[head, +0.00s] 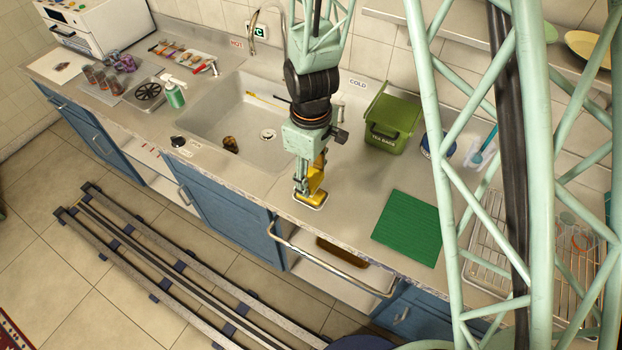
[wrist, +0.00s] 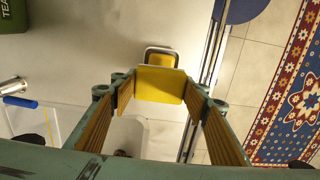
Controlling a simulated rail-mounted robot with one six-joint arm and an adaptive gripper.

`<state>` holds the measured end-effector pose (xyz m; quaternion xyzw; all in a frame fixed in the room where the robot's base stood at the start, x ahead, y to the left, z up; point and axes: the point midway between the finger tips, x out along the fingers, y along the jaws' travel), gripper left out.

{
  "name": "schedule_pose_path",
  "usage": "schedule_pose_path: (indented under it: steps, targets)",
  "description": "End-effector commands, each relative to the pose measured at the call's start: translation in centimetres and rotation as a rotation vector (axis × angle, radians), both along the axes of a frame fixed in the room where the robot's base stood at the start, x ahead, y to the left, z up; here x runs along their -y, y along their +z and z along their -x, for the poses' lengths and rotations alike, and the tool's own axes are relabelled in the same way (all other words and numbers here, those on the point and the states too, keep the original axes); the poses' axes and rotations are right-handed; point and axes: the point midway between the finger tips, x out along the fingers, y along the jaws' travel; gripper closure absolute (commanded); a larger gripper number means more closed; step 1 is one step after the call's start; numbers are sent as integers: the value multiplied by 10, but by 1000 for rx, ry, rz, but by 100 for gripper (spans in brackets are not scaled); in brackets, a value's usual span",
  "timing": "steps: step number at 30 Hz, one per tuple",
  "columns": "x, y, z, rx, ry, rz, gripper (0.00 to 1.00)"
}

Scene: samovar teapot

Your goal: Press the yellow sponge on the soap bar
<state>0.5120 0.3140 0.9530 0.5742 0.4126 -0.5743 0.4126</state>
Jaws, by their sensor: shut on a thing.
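My gripper (head: 310,190) reaches down to the counter front, right of the sink. Its fingers are shut on the yellow sponge (wrist: 160,84), which shows between the fingertips in the wrist view. A small metal-rimmed dish (wrist: 148,57) with yellow inside lies just beyond the sponge in that view. In the head view the gripper tip is low over this pale-rimmed dish (head: 311,205) and hides part of it. I cannot tell the soap bar apart from the sponge, nor whether they touch.
The sink (head: 205,115) is left of my gripper. A green tea bags bin (head: 390,125) stands behind and to the right. A green mat (head: 408,226) lies to the right, with a wire rack (head: 490,265) beyond. The counter's front edge is close; bare counter separates gripper and mat.

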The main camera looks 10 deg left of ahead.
Motion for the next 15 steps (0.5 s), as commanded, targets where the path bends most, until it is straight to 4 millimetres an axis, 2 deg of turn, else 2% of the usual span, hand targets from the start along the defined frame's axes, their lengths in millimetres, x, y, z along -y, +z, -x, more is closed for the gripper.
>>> schedule_pose_path:
  steps: [15]
  targets:
    - [0, 26, 0, 0, 0, 0, 66]
